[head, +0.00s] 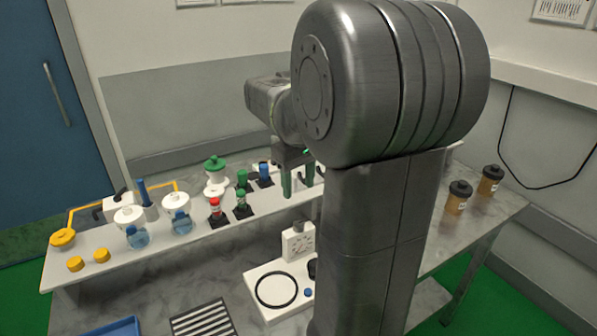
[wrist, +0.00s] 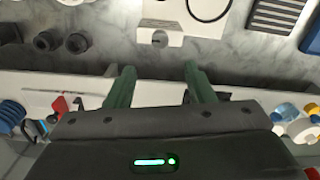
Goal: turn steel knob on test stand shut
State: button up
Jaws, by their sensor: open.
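The test stand (head: 262,309) is a white base with a black ring on top, on the marble bench. A white upright block with a dial (head: 298,243) stands at its back and has a small grey piece on top. The block also shows upside down at the top of the wrist view (wrist: 147,39), with a small dark round spot on its face. I cannot make out the steel knob for certain. My gripper (head: 299,188) is open and empty above the raised shelf, behind and above the block. Its two green fingers (wrist: 159,70) are apart and touch nothing visible.
The white shelf (head: 130,258) carries red, green and blue-capped bottles (head: 215,209), white-lidded jars (head: 177,210) and yellow caps (head: 63,238). A striped black grille (head: 203,322) and blue tray (head: 112,329) lie in front. Brown jars (head: 458,198) stand right. My arm hides part of the bench.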

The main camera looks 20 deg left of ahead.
aim_at(298, 223)
jog(key=shift+r, duration=1.45)
notch_tip(298, 223, down, 14)
jog(key=shift+r, duration=0.1)
jog(key=shift+n, duration=0.3)
jog(key=n, duration=0.4)
jog(key=shift+b, duration=0.35)
jog(key=n+b, duration=0.1)
jog(key=n, duration=0.4)
notch_tip(298, 223, up, 12)
jog(key=shift+n, duration=0.3)
dwell(1.1)
